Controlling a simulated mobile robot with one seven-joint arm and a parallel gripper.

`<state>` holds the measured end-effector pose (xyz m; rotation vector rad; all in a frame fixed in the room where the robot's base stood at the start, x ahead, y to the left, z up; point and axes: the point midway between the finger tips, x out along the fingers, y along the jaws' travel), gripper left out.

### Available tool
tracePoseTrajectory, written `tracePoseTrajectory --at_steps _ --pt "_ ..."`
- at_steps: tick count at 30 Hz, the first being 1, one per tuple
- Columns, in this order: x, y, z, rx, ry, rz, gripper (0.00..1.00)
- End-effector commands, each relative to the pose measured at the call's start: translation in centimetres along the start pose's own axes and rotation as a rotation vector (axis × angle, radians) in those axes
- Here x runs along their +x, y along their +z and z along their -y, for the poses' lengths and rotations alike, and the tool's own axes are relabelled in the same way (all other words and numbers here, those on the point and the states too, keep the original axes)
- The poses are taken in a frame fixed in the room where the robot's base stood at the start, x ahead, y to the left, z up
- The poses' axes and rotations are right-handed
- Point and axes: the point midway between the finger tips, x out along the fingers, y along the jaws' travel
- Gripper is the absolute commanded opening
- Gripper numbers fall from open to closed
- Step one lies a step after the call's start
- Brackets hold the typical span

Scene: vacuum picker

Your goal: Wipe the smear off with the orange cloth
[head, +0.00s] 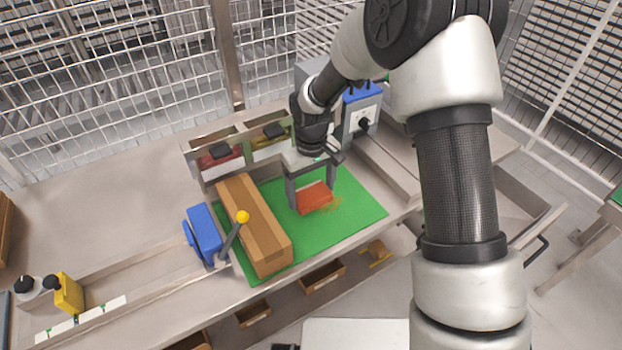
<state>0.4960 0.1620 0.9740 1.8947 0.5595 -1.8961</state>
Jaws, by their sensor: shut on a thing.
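The orange cloth (312,197) is between the fingers of my gripper (310,196), low over the green mat (360,205). My gripper points down and is shut on the cloth. A brownish-orange smear (332,204) shows on the mat just right of and below the cloth. Part of the smear may be hidden under the cloth. I cannot tell whether the cloth touches the mat.
A long cardboard box (250,222) lies on the mat's left side. A blue block (204,230) and a yellow-knobbed lever (242,217) stand left of it. Bins (220,160) and a blue-topped control box (362,115) stand behind. The mat's right side is clear.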

Motion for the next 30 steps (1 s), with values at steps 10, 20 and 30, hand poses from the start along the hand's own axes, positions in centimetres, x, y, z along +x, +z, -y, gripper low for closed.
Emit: tracePoseTrajectory --at_steps 10,20,30 --pt "-2.8 -0.1 0.1 0.002 0.0 -0.002 0.59" --pt "-2.8 -0.1 0.1 0.002 0.0 -0.001 0.59" --pt "-2.6 -0.3 0.8 -0.015 0.0 -0.001 0.59"
